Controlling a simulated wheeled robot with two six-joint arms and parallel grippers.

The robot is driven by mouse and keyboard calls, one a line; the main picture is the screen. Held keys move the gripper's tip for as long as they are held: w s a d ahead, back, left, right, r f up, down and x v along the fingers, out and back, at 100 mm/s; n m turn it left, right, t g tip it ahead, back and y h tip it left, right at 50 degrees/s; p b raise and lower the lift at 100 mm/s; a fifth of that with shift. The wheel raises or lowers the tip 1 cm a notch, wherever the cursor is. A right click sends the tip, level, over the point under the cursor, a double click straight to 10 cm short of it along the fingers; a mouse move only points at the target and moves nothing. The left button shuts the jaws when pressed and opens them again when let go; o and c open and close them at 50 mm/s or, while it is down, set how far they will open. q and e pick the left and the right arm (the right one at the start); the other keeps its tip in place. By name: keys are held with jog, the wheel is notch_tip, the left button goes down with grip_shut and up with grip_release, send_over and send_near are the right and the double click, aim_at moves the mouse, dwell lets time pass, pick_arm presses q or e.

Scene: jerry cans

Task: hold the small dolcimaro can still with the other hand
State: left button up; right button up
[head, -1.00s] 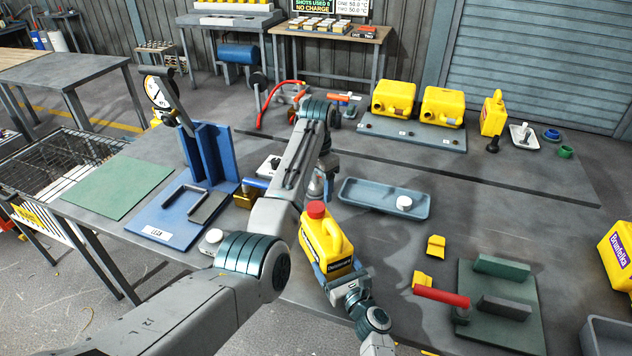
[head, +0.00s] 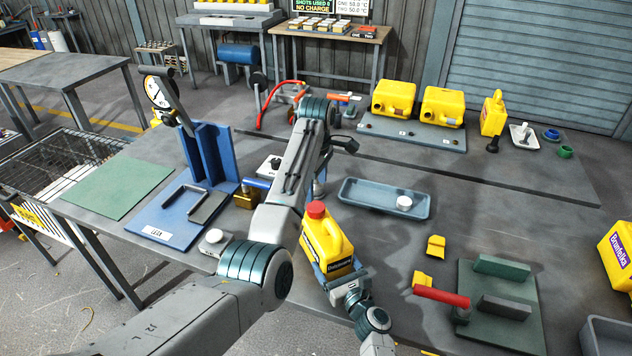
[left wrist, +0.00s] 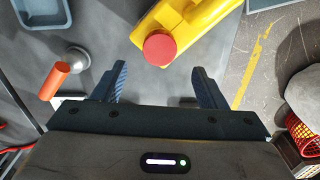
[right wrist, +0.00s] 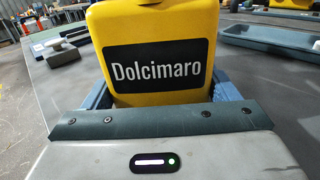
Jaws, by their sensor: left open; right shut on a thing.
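The small Dolcimaro can (head: 322,243) is yellow with a red cap and a black label. It stands upright near the table's front edge in the head view. My right gripper (head: 345,280) is shut on its lower body; the right wrist view shows the label (right wrist: 158,63) between the fingers. My left gripper (left wrist: 160,88) is open and empty. In the left wrist view the red cap (left wrist: 158,48) lies beyond the fingertips, apart from them. In the head view the left arm's links hide most of that gripper, behind the can.
A grey-blue tray (head: 375,208) with a white cap lies right of the can. A green fixture plate (head: 535,325) and a red-handled tool (head: 440,296) are farther right. The blue press stand (head: 208,160) is at left. An orange-handled post (left wrist: 60,78) shows near the left fingers.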

aim_at(316, 206)
pick_arm(q)
jog(key=n, duration=0.5)
jog(key=shift+r, duration=0.1)
jog(key=shift+f, duration=4)
